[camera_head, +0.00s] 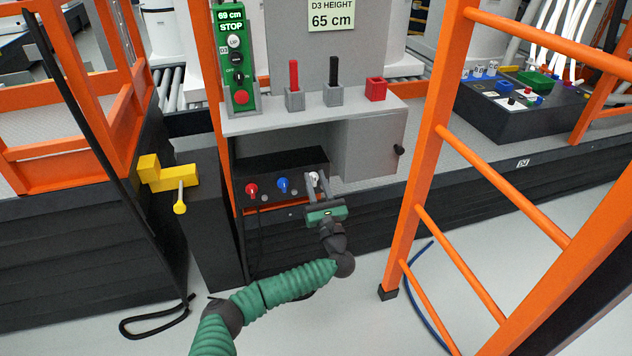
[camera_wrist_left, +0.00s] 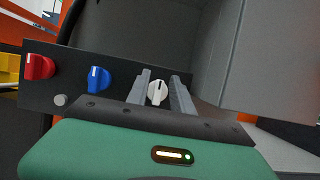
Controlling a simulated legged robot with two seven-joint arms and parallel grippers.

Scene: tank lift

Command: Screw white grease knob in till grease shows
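The white grease knob (camera_head: 312,179) is on the front of a dark panel (camera_head: 292,160) under the grey shelf, right of a red knob (camera_head: 251,190) and a blue knob (camera_head: 283,185). My left gripper (camera_head: 315,182) reaches up to it, with its two fingers apart. In the left wrist view the white knob (camera_wrist_left: 157,92) shows between the grey fingers (camera_wrist_left: 161,88), with gaps visible around it. I cannot tell how far the fingertips reach past it. No grease is visible. My right gripper is not in view.
A grey cabinet (camera_head: 368,147) stands just right of the knob panel, and the shelf (camera_head: 310,115) overhangs it. An orange ladder (camera_head: 432,135) rises on the right. A yellow handle (camera_head: 168,178) juts out at left.

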